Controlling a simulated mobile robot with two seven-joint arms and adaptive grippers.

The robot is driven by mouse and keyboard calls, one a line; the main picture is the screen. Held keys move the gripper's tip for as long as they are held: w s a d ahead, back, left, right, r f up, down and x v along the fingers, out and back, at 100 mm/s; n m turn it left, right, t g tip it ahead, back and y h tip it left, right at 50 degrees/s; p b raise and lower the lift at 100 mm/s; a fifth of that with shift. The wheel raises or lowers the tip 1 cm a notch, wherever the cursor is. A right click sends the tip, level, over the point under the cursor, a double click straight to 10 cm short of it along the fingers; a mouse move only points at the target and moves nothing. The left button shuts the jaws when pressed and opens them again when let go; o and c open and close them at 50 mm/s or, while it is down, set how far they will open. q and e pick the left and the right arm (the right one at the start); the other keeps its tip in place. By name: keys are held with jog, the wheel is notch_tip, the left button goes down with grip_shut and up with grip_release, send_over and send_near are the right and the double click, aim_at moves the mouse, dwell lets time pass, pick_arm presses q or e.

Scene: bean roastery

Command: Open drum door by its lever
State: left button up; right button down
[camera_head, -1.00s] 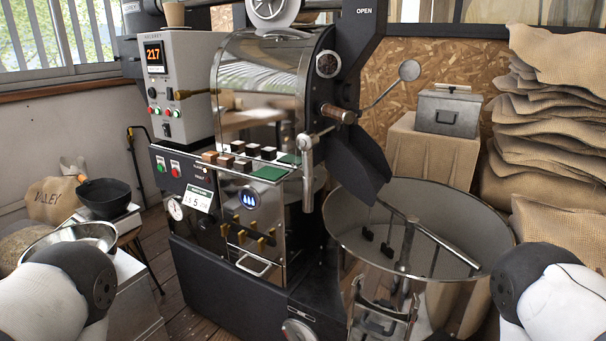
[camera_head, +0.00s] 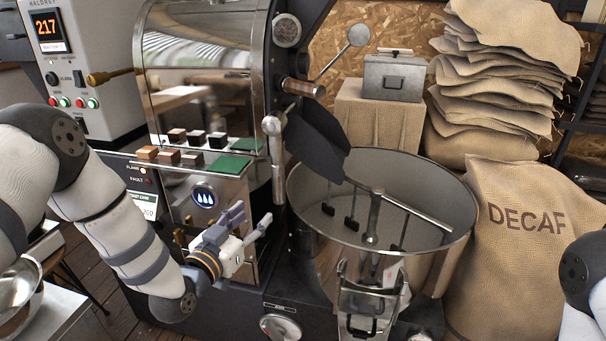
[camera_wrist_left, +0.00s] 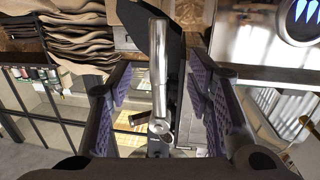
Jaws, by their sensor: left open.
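The door lever (camera_head: 277,160) is a chrome bar on the right of the roaster front. It hangs nearly upright from a pivot below a wood-gripped handle (camera_head: 303,88). A dark chute (camera_head: 318,140) is just right of it. My left gripper (camera_head: 250,218) is open, with purple-padded fingers, just below and left of the lever's lower end. In the left wrist view the lever (camera_wrist_left: 158,65) shows between the spread fingers, with no visible contact. Whether the door itself is ajar cannot be told. My right gripper is out of view; only part of that arm shows at the right edge.
The round cooling tray (camera_head: 462,237) stands right of the lever. Several bean samples and a green pad (camera_head: 228,165) sit on a ledge left of it. A metal box (camera_head: 394,76), stacked sacks (camera_head: 490,80) and a DECAF sack (camera_head: 525,260) stand behind and right.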

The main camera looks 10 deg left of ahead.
aim_at(276, 186)
pick_arm(q)
jog(key=shift+t, duration=0.3)
jog(key=w+d, duration=0.1)
jog(key=w, duration=0.3)
jog(key=w+r+b, duration=0.1)
jog(key=w, duration=0.3)
jog(key=w+d+b, duration=0.1)
jog(key=w, duration=0.3)
jog(key=shift+d+r, duration=0.2)
jog(key=shift+d, duration=0.1)
jog(key=shift+w+d+r, duration=0.1)
jog(key=shift+w+r, duration=0.1)
jog(key=shift+w, duration=0.25)
grip_shut()
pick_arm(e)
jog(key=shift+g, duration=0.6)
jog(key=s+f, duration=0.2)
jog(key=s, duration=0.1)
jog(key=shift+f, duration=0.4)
